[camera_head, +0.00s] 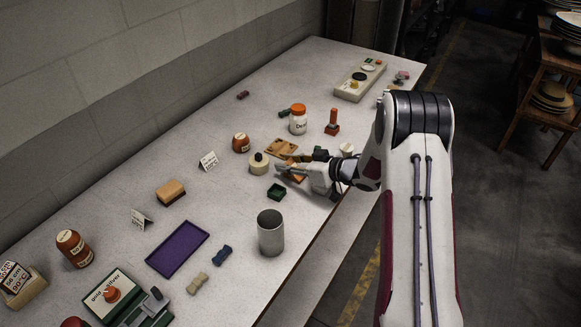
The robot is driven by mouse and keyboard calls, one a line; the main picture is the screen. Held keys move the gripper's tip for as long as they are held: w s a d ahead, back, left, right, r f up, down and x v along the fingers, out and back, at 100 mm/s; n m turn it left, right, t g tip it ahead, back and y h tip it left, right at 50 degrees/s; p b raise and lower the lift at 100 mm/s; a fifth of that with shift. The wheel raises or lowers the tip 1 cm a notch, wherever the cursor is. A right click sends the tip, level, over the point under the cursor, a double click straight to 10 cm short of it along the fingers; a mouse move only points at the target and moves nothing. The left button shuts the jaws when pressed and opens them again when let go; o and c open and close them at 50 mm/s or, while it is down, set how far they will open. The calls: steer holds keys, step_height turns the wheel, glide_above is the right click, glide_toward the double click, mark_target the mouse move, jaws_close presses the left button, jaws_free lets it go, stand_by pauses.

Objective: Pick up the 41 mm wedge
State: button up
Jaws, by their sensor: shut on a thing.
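My gripper (283,171) is over the middle of the table, at the near right edge of a small wooden tray (281,147). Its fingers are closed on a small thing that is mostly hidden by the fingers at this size. A patch of orange-brown wood shows just under the fingers; I cannot tell whether it is the held wedge or part of the wooden tray. No 41 mm mark is readable, and I cannot make out whether the held thing touches the table.
A cream round pot (258,164) and a dark green box (276,192) stand close to the gripper. The table's right edge is near.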

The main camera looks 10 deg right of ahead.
mark_target(288, 162)
steer(key=shift+r, duration=0.1)
steer(key=shift+r, duration=4.9)
